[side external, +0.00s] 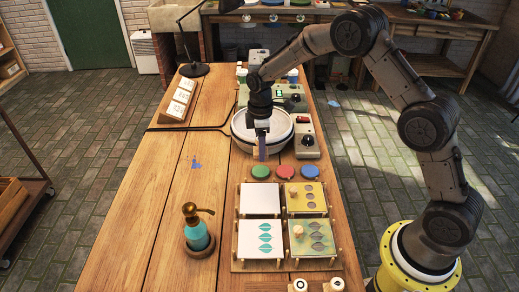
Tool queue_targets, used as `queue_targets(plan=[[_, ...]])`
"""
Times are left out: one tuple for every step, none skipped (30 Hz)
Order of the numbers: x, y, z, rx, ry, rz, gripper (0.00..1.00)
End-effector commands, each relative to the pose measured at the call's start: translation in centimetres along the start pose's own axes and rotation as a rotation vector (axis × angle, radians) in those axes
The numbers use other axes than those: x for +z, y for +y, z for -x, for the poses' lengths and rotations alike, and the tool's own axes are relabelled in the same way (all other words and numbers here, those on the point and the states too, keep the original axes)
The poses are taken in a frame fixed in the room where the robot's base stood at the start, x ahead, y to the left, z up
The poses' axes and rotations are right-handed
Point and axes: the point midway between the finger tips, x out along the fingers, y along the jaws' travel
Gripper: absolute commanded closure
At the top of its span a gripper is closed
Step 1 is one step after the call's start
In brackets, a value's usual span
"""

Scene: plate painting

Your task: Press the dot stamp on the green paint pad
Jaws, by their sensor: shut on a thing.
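My gripper (262,153) points straight down just above and behind the green paint pad (261,171). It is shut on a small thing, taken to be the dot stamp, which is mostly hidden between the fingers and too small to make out. The green pad is a round disc, the leftmost of three pads in a row on the wooden table. Its top is visible below the fingertips. Whether the held thing touches the pad cannot be told from this view.
A red pad (285,171) and a blue pad (309,171) sit right of the green one. A wheel with a pale plate (278,122) stands behind. A wooden frame (238,266) with stencils and sheets lies in front. A teal pump bottle (197,232) stands front left. The left table is mostly clear.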

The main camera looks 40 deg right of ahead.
Motion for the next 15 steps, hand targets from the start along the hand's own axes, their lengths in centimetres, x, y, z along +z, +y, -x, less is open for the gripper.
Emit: queue_targets(plan=[[0.0, 0.0, -0.4, -0.001, -0.001, 0.000, 0.79], [0.0, 0.0, -0.6, -0.001, -0.001, 0.001, 0.79], [0.0, 0.0, -0.9, -0.001, -0.001, 0.001, 0.79], [0.0, 0.0, -1.1, -0.002, -0.001, 0.001, 0.79], [0.0, -0.1, -1.4, -0.002, -0.002, 0.001, 0.79], [0.0, -0.1, -1.9, -0.002, -0.001, 0.001, 0.79], [0.0, -0.1, -2.2, -0.002, -0.001, 0.001, 0.79], [0.0, -0.1, -2.5, -0.002, -0.002, 0.001, 0.79], [0.0, -0.1, -2.9, -0.002, -0.002, 0.001, 0.79], [0.0, -0.1, -3.2, -0.002, -0.001, 0.001, 0.79], [0.0, -0.1, -3.5, -0.001, -0.001, 0.001, 0.79], [0.0, -0.1, -3.9, -0.002, -0.001, 0.001, 0.79], [0.0, -0.1, -4.1, -0.002, -0.002, 0.001, 0.79], [0.0, -0.1, -4.4, -0.002, -0.001, 0.001, 0.79], [0.0, -0.1, -4.7, -0.001, -0.001, 0.001, 0.79]])
